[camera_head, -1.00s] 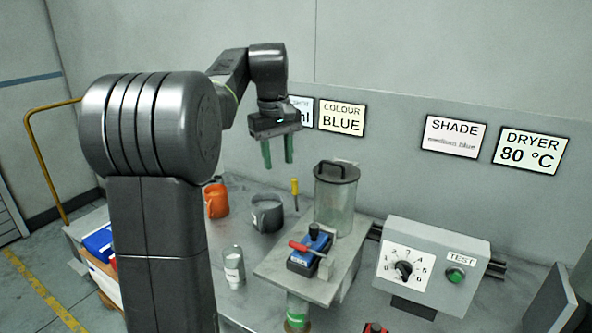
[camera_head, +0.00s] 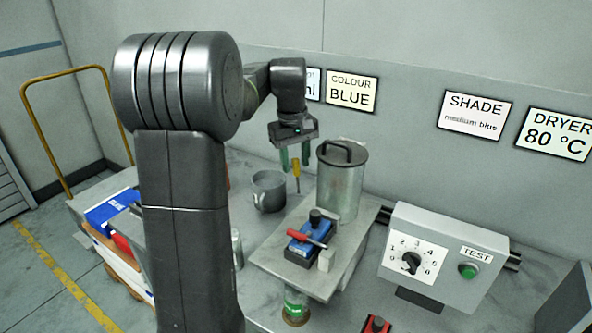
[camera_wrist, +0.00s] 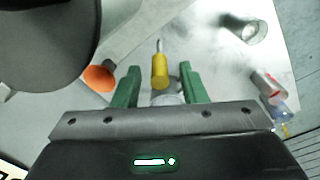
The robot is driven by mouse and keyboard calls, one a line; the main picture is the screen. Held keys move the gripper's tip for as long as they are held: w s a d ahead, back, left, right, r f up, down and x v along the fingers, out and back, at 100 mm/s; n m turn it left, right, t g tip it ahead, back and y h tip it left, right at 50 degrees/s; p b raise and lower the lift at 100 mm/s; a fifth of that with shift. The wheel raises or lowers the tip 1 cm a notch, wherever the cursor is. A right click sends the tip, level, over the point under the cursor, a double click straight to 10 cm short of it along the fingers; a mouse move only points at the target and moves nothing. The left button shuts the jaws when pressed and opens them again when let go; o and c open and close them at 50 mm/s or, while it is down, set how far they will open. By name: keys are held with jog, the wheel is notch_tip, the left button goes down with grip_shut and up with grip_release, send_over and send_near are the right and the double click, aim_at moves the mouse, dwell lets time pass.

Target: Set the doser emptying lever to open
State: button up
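The doser is a grey lidded canister (camera_head: 341,185) on a raised plate. In front of it sits a blue valve block (camera_head: 308,247) with a red lever (camera_head: 306,237) lying slantwise across it and a black knob (camera_head: 315,217) behind. Any lever marking is too small to read. My gripper (camera_head: 294,158) hangs left of the canister, well away from the lever. In the wrist view a yellow-handled tool (camera_wrist: 160,72) shows between and beyond the fingers, with gaps on both sides. I cannot make out the lever in that view.
A grey mug (camera_head: 268,191) stands below and left of my gripper. A control box (camera_head: 442,254) with a dial and green button stands right of the doser. In the wrist view an orange thing (camera_wrist: 99,79) lies left, and a large dark-grey shape (camera_wrist: 40,40) fills the upper left.

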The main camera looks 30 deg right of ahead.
aim_at(296, 168)
jog(key=shift+f, duration=1.6)
grip_shut()
